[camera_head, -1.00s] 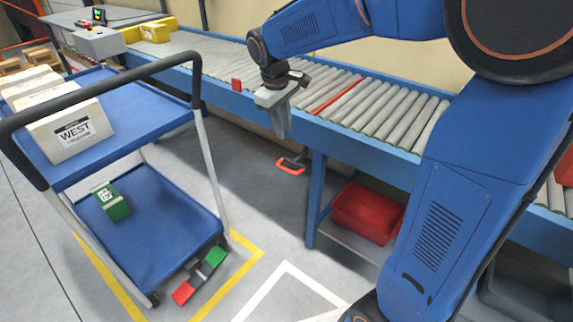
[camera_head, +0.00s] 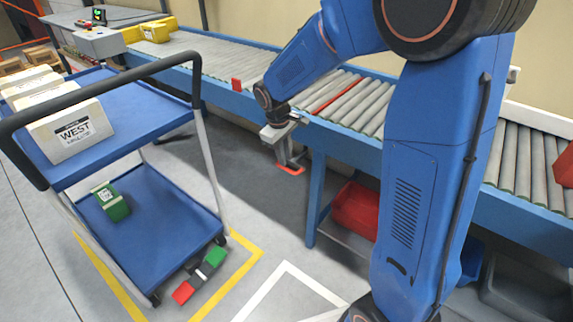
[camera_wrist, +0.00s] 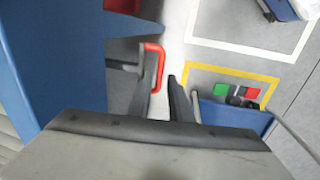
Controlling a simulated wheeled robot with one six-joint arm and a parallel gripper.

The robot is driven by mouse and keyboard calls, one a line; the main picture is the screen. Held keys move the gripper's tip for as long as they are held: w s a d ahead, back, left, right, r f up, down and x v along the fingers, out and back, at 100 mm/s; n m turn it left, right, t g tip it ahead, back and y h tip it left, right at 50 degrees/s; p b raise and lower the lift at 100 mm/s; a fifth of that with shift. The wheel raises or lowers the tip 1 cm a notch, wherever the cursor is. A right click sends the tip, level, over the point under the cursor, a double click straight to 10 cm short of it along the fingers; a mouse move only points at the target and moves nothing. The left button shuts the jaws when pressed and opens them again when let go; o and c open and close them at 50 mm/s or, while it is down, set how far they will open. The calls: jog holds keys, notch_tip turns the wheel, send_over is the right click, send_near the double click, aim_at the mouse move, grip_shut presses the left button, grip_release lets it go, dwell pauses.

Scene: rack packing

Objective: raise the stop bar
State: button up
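A red bar (camera_head: 342,95), which looks like the stop bar, lies across the rollers of the conveyor, about level with them. A red-ended pedal or lever (camera_head: 291,170) sits low under the conveyor's near edge. Its red U-shaped end also shows in the wrist view (camera_wrist: 155,67). My gripper (camera_head: 285,158) points down in front of the conveyor, above the pedal. In the wrist view my two fingers (camera_wrist: 158,80) stand apart with nothing held between them, and the red end shows beyond their tips. Whether they touch it I cannot tell.
A blue cart (camera_head: 150,225) with white boxes above and a green box (camera_head: 111,202) below stands at left. A conveyor leg (camera_head: 316,195) and a red bin (camera_head: 355,208) are right of my gripper.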

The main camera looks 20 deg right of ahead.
aim_at(286, 170)
jog(key=shift+w+d+f, duration=0.15)
jog(key=shift+d+f, duration=0.05)
jog(key=shift+f, duration=0.95)
jog(key=shift+w+d+f, duration=0.1)
jog(key=shift+d+f, duration=0.05)
jog(key=shift+f, duration=0.95)
jog(key=shift+r, duration=0.1)
grip_shut()
